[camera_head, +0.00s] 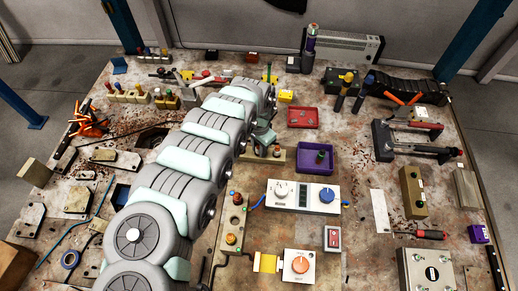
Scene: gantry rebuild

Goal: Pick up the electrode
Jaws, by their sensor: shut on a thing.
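My grey and pale green arm runs from the bottom left up to the middle of the bench, then bends down to my gripper (263,147). My gripper is small in view and partly hidden by my own wrist. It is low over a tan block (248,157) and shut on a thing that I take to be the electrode. The electrode's outline is too small and hidden to make out. A reddish-topped peg (277,150) stands at the block's right end, close beside my gripper.
A purple tray (301,168) with a dark green cylinder and a red tray (290,124) stand to the right. A white meter box (302,210) is in front. A tan button strip (233,219) lies beside my arm. Tools and blocks crowd both sides.

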